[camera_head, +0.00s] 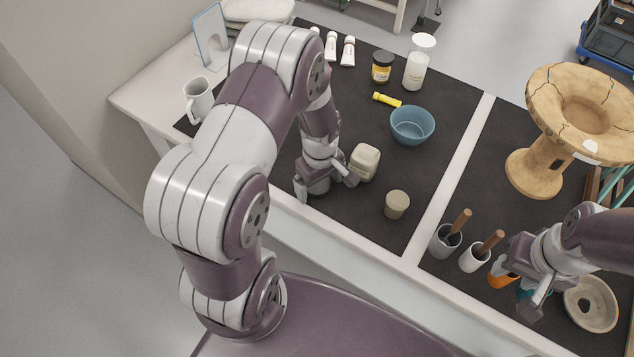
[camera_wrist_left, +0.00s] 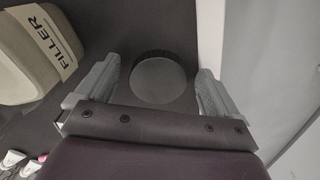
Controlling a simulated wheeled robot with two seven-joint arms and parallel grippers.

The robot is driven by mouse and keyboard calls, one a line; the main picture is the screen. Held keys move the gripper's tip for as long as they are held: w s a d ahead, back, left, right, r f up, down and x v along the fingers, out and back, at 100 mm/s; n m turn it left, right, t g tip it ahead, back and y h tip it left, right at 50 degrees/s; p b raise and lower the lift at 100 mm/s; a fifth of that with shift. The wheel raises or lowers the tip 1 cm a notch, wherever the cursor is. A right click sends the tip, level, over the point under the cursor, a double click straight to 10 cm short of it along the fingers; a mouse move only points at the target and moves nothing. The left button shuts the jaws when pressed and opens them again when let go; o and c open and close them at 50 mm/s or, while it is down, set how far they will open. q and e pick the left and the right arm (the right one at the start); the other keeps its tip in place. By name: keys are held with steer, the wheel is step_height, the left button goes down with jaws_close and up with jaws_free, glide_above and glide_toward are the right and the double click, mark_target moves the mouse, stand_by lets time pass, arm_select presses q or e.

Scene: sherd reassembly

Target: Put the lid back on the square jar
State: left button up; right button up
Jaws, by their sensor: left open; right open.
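The square jar (camera_head: 365,162) is cream, with rounded corners, and stands on the dark mat. In the left wrist view the jar (camera_wrist_left: 27,55) is at the upper left, with a label reading FILLER. A dark round lid (camera_wrist_left: 158,81) lies flat on the mat between the spread fingers of my left gripper (camera_wrist_left: 160,90), apparently touching neither. In the head view my left gripper (camera_head: 325,185) is low over the mat, just left of the jar, and hides the lid. My right gripper (camera_head: 516,285) is open at the lower right, away from the jar.
A small beige pot (camera_head: 396,205) stands right of the jar, and a blue bowl (camera_head: 412,125) behind it. Two cups with wooden-handled tools (camera_head: 446,240) stand near my right gripper. A cracked clay vessel (camera_head: 545,150) is at the right. The mat's front edge is close to my left gripper.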

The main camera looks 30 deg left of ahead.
mark_target(322, 187)
stand_by(0.3)
arm_select(q)
steer(key=c, duration=1.1)
steer(key=shift+o, duration=0.2)
steer(key=shift+r, duration=0.1)
steer(key=shift+r, duration=0.3)
steer(key=r, duration=0.3)
steer(key=shift+d+r, duration=0.35)
steer(key=shift+r, duration=0.05)
steer(key=d+r, duration=0.6)
steer(key=d, duration=0.5)
steer(key=shift+r, duration=0.2)
